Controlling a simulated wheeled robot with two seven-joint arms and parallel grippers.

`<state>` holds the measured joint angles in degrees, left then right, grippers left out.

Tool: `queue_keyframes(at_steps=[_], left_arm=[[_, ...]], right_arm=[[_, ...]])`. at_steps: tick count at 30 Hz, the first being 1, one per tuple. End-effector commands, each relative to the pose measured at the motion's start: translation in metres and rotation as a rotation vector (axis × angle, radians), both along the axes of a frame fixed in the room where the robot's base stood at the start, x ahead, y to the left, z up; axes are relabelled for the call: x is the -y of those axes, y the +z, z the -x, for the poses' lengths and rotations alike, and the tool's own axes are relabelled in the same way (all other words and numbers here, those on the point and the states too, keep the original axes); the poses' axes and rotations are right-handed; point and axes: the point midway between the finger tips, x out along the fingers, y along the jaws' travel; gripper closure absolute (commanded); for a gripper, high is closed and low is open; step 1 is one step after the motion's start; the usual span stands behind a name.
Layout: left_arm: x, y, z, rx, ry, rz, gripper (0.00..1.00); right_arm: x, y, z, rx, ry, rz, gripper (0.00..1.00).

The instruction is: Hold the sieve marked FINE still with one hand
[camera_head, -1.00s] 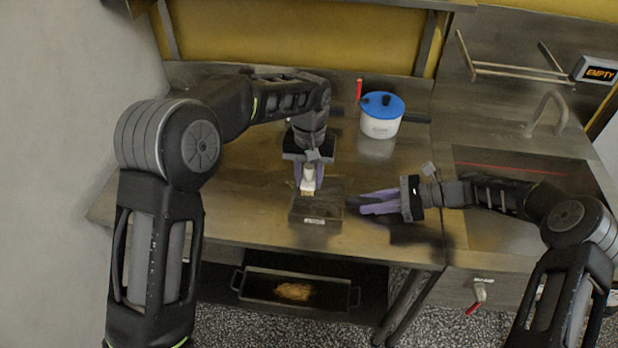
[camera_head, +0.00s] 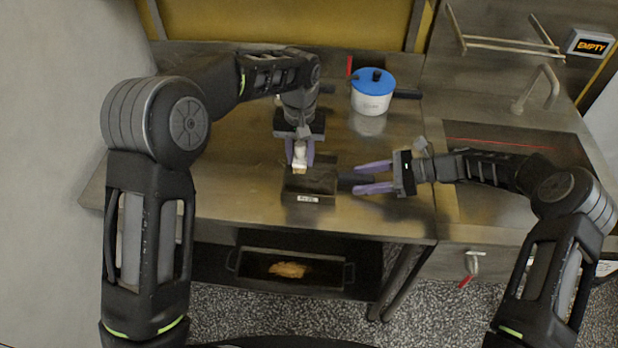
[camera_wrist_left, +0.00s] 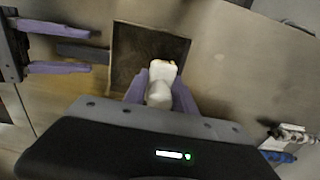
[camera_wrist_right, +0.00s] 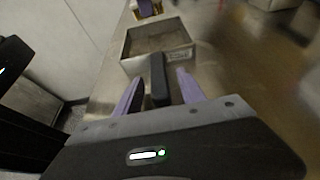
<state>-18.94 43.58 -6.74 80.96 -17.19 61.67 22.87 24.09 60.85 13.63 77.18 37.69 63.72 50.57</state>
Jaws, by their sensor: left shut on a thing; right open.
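The sieve (camera_head: 291,188) is a dark square box on the steel table, with a small white label whose word is too blurred to read surely. It also shows in the left wrist view (camera_wrist_left: 128,50) and the right wrist view (camera_wrist_right: 150,64). Its dark handle (camera_wrist_right: 159,82) points toward my right gripper (camera_head: 358,179). That gripper is open, with its purple fingers on either side of the handle; no clear grip on it shows. My left gripper (camera_head: 300,162) is shut on a white object (camera_wrist_left: 161,86) with a brownish tip, over the sieve's far edge.
A white pot with a blue lid (camera_head: 375,88) stands behind. A dark tray (camera_head: 290,284) with brownish content sits on the shelf below. A sink (camera_head: 500,160) and faucet (camera_head: 540,88) are at right. The table left of the sieve is clear.

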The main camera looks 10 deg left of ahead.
Motion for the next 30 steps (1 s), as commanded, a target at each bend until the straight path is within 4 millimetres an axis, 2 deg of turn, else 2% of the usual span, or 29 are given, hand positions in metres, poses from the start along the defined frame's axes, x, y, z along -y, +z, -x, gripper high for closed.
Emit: queue_keyframes(at_steps=[5,18,23,30], left_arm=[[0.0,0.0,0.0,0.0,0.0,0.0,1.0],[0.0,0.0,0.0,0.0,0.0,0.0,1.0],[0.0,0.0,0.0,0.0,0.0,0.0,1.0],[0.0,0.0,0.0,0.0,0.0,0.0,1.0]], right_arm=[[0.017,0.007,-0.001,0.001,-0.003,0.002,0.53],[0.094,0.038,-0.001,0.001,-0.003,0.001,0.53],[0.108,0.044,-0.001,0.0,-0.001,0.0,0.53],[0.109,0.045,0.0,-0.001,0.0,0.0,0.53]])
